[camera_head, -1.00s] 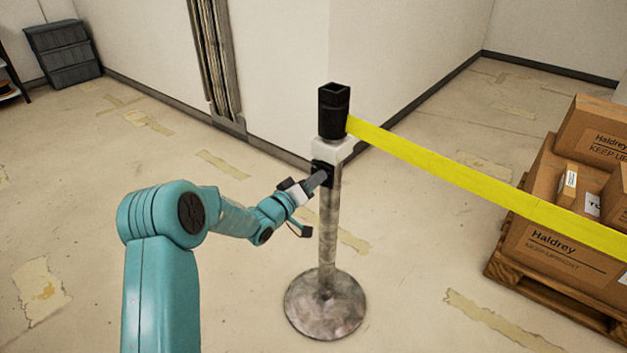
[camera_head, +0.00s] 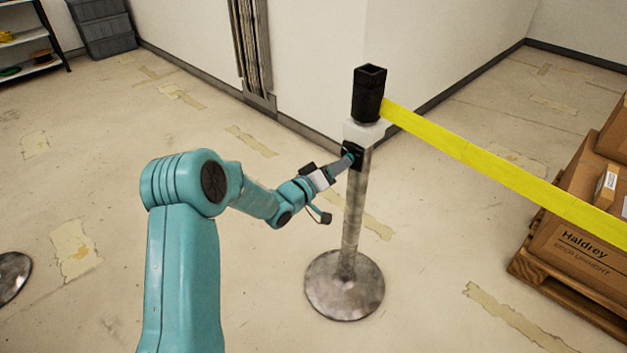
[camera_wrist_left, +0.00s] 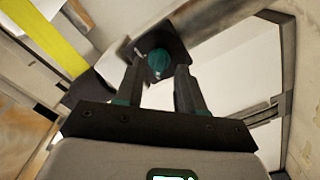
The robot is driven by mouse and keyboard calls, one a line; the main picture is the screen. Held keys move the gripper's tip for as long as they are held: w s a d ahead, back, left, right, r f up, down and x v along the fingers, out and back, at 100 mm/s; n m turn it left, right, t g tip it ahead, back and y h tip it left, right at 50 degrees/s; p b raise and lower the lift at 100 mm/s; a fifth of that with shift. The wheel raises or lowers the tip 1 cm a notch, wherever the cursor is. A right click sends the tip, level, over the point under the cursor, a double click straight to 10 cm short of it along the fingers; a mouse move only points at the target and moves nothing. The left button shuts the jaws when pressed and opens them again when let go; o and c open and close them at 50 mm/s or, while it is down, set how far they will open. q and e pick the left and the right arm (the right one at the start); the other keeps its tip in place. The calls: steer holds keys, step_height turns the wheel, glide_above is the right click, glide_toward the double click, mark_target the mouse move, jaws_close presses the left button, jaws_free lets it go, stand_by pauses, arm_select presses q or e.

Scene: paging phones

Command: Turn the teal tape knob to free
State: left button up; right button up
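A metal barrier post (camera_head: 357,205) with a black head (camera_head: 368,92) stands upright. A black plate (camera_head: 353,148) on its upper shaft carries the teal knob (camera_head: 349,158), partly hidden by my gripper. In the left wrist view the round teal knob (camera_wrist_left: 158,62) sits on its black plate (camera_wrist_left: 160,42). My left gripper (camera_head: 345,162) points at the knob from the left. In the wrist view its two fingers (camera_wrist_left: 159,74) are apart, with the knob between their tips and small gaps on both sides. I cannot tell how deep the fingertips reach. My right gripper is out of view.
A yellow tape (camera_head: 480,160) runs from the post head to the right, past cardboard boxes (camera_head: 580,235) on a wooden pallet (camera_head: 560,285). The post's round base (camera_head: 345,290) rests on the floor. A white wall (camera_head: 320,60) is behind. The left floor is mostly clear.

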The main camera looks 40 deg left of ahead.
arm_select(q)
steer(key=s+a+p, duration=0.1)
steer(key=s, duration=1.3)
steer(key=shift+p, duration=0.3)
